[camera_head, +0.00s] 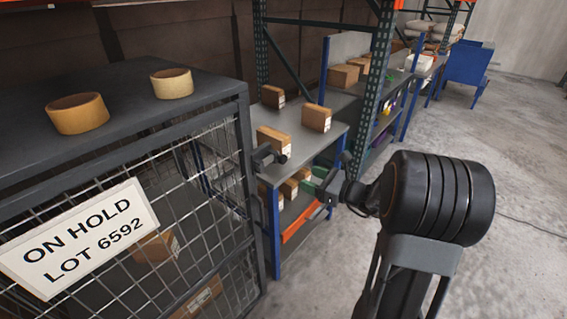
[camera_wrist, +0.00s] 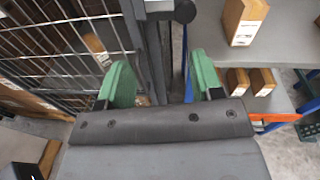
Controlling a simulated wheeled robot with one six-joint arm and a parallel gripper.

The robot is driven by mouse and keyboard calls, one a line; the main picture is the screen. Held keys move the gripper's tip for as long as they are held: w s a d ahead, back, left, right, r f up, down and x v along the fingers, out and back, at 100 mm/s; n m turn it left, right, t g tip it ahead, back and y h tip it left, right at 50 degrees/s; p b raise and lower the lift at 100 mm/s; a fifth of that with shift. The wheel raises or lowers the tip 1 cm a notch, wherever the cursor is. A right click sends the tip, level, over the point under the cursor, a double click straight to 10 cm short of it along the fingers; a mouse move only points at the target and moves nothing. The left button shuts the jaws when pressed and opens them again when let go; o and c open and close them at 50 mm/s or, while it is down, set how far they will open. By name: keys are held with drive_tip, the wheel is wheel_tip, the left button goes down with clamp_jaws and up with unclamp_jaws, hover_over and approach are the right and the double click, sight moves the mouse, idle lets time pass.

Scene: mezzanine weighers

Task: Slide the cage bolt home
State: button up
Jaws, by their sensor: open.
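The mesh cage (camera_head: 244,130) stands at the left with a dark frame. Its bolt (camera_head: 268,157) is a dark bar with a round end at the cage's front corner post. In the wrist view the bolt (camera_wrist: 184,11) shows at the top edge, beyond the fingertips, next to the dark upright. How far it is slid in, I cannot tell. My gripper (camera_head: 318,188) is to the right of the bolt and a little lower. In the wrist view my gripper (camera_wrist: 160,78) has its green fingers apart, with nothing held between them.
A sign (camera_head: 82,238) reading ON HOLD LOT 6592 hangs on the mesh. Two tape rolls (camera_head: 77,114) (camera_head: 172,83) lie on the cage top. A blue-legged bench (camera_head: 335,130) with cartons stands behind my gripper. Open concrete floor (camera_head: 525,150) lies to the right.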

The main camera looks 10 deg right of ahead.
sight(285, 160)
drive_tip(key=w+a, duration=0.2)
drive_tip(key=w, duration=0.2)
drive_tip(key=w+a+m+t, duration=0.1)
drive_tip(key=w, duration=0.3)
drive_tip(key=w+a+m+h+p, duration=0.1)
drive_tip(key=w+a, duration=0.1)
drive_tip(key=w, duration=0.2)
drive_tip(key=shift+w+a+f+t, duration=0.1)
drive_tip(key=shift+a+f+t, duration=0.1)
drive_tip(key=shift+a+t, duration=0.2)
clamp_jaws()
